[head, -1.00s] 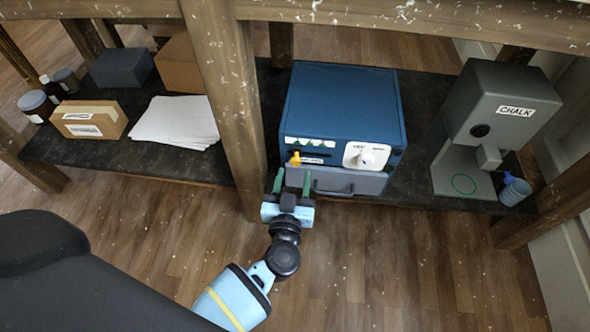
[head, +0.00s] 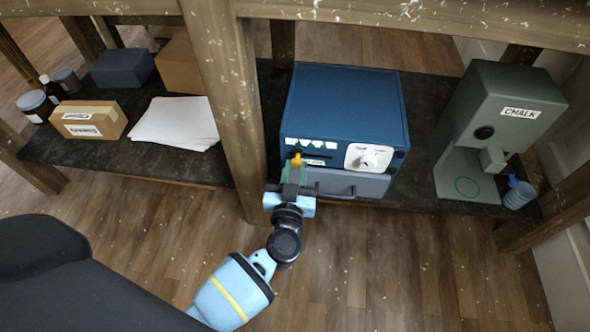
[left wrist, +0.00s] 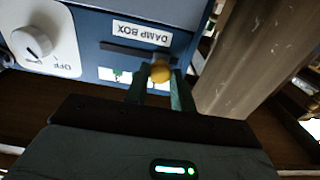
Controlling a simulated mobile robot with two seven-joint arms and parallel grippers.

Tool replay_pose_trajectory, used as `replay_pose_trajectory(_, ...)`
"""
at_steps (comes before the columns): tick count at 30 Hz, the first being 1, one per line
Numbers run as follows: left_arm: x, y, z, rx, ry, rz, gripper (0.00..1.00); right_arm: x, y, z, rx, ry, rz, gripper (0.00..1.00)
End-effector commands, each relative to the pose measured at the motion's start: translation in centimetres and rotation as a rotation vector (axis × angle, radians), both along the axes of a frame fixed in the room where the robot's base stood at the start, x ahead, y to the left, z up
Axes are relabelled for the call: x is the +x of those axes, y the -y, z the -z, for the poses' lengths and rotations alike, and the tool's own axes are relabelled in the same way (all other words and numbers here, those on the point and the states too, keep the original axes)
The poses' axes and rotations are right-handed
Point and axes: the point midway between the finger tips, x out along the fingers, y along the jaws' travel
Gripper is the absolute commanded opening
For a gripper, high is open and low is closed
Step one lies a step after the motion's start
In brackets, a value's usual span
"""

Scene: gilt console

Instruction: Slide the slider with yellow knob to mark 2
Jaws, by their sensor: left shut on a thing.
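The yellow knob (head: 296,160) is at the left end of the slider slot on the front of the blue box (head: 346,104). My left gripper (head: 293,173) is at the knob from the front, with its green fingers closed on it. In the left wrist view the yellow knob (left wrist: 160,72) shows between the two fingertips of the left gripper (left wrist: 160,88). The dark slot (left wrist: 122,50) runs beside it, near an upside-down "DAMP BOX" label (left wrist: 142,33). The scale marks by the slot are too small or covered to read. My right gripper is not in view.
A white dial plate (head: 369,158) is right of the slider, and a grey drawer with a handle (head: 336,192) lies below. A wooden post (head: 228,100) stands close left of the box. A grey chalk machine (head: 500,110) stands to the right.

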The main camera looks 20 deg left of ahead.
Motion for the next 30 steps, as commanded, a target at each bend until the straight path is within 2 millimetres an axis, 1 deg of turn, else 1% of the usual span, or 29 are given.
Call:
replay_pose_trajectory(5, 0.0, 0.2, 0.0, -0.001, -0.001, 0.0, 0.0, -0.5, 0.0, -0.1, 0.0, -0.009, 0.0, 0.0)
replay_pose_trajectory(10, 0.5, 2.0, 0.0, -0.003, -0.002, -0.001, 0.0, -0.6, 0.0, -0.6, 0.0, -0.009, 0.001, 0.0)
replay_pose_trajectory(14, 0.8, 2.9, 0.0, -0.003, -0.002, 0.001, 0.0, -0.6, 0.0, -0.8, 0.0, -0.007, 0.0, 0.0)
replay_pose_trajectory(22, 0.7, 3.0, 0.1, -0.001, -0.002, 0.002, 0.0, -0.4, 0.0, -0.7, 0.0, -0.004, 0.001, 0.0)
replay_pose_trajectory(23, 0.7, 3.0, 0.1, -0.001, -0.002, 0.002, 0.25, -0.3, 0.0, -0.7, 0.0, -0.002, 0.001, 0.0)
replay_pose_trajectory(27, 0.8, 3.0, 0.1, -0.001, -0.002, 0.002, 0.44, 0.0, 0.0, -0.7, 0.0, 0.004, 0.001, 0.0)
replay_pose_trajectory(28, 0.8, 3.0, 0.1, -0.001, -0.002, 0.002, 0.47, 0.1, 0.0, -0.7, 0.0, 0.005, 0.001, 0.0)
replay_pose_trajectory(30, 0.8, 3.0, 0.1, -0.001, -0.002, 0.002, 0.47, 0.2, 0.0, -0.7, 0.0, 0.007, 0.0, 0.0)
